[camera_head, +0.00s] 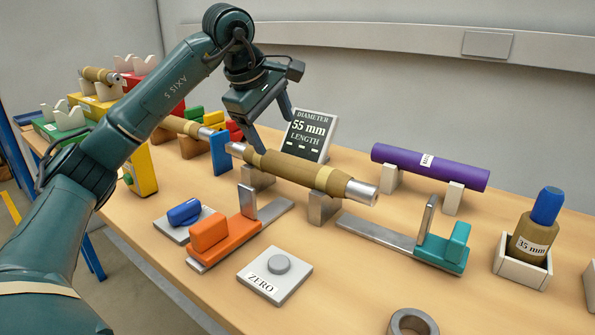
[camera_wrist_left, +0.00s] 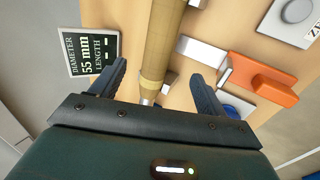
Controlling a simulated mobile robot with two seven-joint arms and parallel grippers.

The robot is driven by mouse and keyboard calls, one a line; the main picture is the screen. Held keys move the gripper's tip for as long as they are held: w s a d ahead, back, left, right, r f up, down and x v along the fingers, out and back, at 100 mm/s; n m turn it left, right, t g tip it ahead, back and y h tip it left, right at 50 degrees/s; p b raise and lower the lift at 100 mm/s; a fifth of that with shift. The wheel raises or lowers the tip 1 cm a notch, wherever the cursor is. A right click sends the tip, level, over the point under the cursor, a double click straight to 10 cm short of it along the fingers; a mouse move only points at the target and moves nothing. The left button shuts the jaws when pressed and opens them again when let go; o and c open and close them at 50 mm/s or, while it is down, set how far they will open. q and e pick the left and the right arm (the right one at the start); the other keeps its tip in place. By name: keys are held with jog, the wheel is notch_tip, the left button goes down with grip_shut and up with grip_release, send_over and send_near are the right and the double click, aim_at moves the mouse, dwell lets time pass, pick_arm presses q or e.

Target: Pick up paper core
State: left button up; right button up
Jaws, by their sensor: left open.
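The paper core, a long brown paper-wrapped roll (camera_head: 295,169) with a bare metal shaft at each end, lies level on two grey supports at the middle of the bench. It also shows in the left wrist view (camera_wrist_left: 160,38), running between the fingers. My left gripper (camera_head: 270,135) is open above the roll's left end, one finger on each side. I cannot tell whether either finger touches it. No right gripper shows.
A purple roll (camera_head: 430,167) lies on supports at right. A display (camera_head: 309,133) reading 55 mm stands behind. In front are an orange stop (camera_head: 225,232), a teal stop (camera_head: 444,248) and a ZERO button (camera_head: 278,264). A 35 mm bottle (camera_head: 534,236) stands in a holder at right.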

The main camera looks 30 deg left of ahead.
aim_at(290, 160)
pick_arm(q)
jog(key=b+x, duration=0.1)
jog(key=x, duration=1)
jog(key=shift+w+d, duration=0.1)
jog(key=shift+d, duration=0.05)
grip_shut()
jog(key=shift+r, duration=0.15)
dwell(0.4)
